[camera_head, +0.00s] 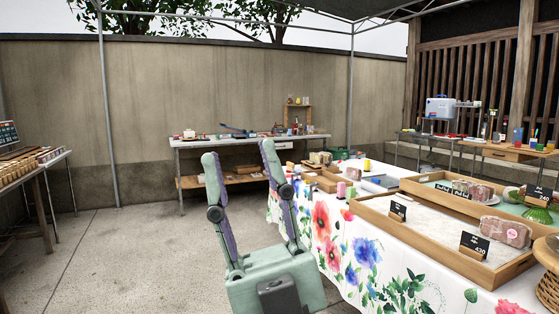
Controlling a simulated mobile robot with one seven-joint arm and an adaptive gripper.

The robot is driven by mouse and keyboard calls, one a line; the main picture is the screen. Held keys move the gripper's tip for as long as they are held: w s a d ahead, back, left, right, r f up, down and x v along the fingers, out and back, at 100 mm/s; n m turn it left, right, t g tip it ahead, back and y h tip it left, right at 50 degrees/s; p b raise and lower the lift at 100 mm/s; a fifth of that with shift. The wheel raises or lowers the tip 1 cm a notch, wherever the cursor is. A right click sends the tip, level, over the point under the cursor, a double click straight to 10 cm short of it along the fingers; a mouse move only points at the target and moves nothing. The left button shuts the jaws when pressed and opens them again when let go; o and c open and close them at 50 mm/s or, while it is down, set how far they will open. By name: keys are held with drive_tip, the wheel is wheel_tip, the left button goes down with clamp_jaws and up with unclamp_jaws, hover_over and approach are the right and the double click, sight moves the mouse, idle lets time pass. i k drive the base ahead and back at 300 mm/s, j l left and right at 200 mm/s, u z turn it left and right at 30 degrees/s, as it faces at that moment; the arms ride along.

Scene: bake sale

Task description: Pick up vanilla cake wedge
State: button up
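My gripper (238,150) is open and empty, with its two fingers pointing up and spread apart. It is in the lower middle of the view, left of the flower-print table (335,240). I cannot make out a vanilla cake wedge for certain. A wrapped pinkish baked item (505,232) stands at the right end of the front wooden tray (430,237), beside a black price card (474,245). More wrapped pieces (472,190) stand in the tray behind it. Small pale items (320,157) sit at the table's far end, too small to tell.
A wicker basket (550,285) stands at the right edge. A side table (248,141) is by the back wall, and another table (38,165) is at the left. A tent pole (107,120) rises at the left. Concrete floor (130,250) lies clear left of my gripper.

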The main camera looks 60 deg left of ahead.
sight(317, 158)
drive_tip(key=u, duration=1.5)
drive_tip(key=i+j+u, duration=0.3)
drive_tip(key=i, duration=0.35)
drive_tip(key=i+u, duration=0.3)
drive_tip(key=i, duration=1.9)
drive_tip(key=i+j, duration=0.1)
drive_tip(key=i, duration=0.65)
drive_tip(key=i+j+z, duration=0.1)
drive_tip(key=i, duration=0.6)
drive_tip(key=i+j+z, duration=0.15)
drive_tip(key=i+z, duration=0.2)
drive_tip(key=i, duration=0.2)
drive_tip(key=i+j+z, duration=0.35)
drive_tip(key=i, duration=0.15)
drive_tip(key=i+l, duration=0.25)
